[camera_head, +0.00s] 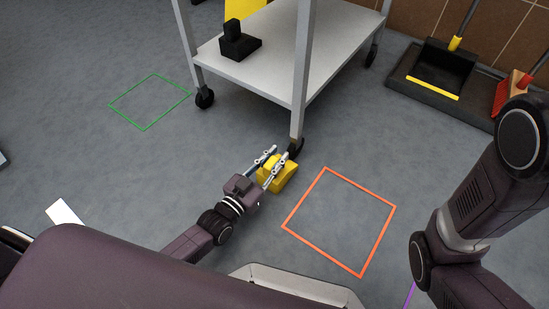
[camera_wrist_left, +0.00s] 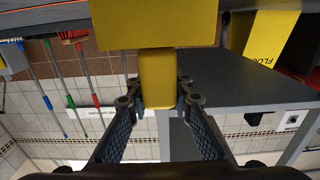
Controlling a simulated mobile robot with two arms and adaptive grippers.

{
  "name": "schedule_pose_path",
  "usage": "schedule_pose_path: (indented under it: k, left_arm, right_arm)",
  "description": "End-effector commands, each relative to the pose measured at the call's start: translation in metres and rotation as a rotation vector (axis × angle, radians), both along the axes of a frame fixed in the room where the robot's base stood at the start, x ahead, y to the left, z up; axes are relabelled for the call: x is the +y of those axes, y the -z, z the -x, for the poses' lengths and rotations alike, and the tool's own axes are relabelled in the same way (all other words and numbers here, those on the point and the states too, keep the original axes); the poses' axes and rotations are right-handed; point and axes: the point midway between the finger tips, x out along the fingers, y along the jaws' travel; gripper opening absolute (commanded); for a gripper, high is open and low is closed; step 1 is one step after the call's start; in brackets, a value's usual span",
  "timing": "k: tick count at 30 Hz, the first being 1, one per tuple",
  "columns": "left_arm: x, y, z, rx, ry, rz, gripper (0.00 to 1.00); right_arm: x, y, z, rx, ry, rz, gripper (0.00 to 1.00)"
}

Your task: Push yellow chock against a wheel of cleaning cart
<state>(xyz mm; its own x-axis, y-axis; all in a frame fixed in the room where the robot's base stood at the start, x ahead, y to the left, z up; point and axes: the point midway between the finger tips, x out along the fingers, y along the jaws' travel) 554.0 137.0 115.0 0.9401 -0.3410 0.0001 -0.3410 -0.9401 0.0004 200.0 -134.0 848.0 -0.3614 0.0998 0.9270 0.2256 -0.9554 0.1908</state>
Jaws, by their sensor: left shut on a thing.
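The yellow chock (camera_head: 279,173) is on the grey floor, right by the near wheel (camera_head: 295,147) of the cleaning cart (camera_head: 276,50). From this angle I cannot tell whether chock and wheel touch. My left gripper (camera_head: 272,168) is shut on the chock, with a finger on each side of it. In the left wrist view the chock (camera_wrist_left: 157,80) fills the top middle and its narrow part is between the fingers (camera_wrist_left: 157,100). My right arm's links are at the right of the head view, but its gripper is not in view.
An orange square outline (camera_head: 374,251) is on the floor right of the chock, and a green one (camera_head: 127,120) is at the left. A black dustpan (camera_head: 440,72) and a red brush (camera_head: 513,92) stand by the back wall.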

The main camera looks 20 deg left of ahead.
Motion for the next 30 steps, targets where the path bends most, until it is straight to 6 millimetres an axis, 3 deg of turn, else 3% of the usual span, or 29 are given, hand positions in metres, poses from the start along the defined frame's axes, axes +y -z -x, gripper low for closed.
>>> schedule_pose_path:
  k: [29, 30]
  left_arm:
    - [-0.0022, -0.0026, -0.0088, -0.006, -0.001, 0.001, 0.00]
    - [-0.0022, -0.0027, -0.0089, -0.006, -0.001, 0.001, 0.24]
  right_arm:
    - [0.0000, -0.0024, 0.0002, 0.000, -0.001, 0.000, 0.00]
    - [0.0000, -0.0024, 0.0003, 0.000, -0.001, 0.000, 0.00]
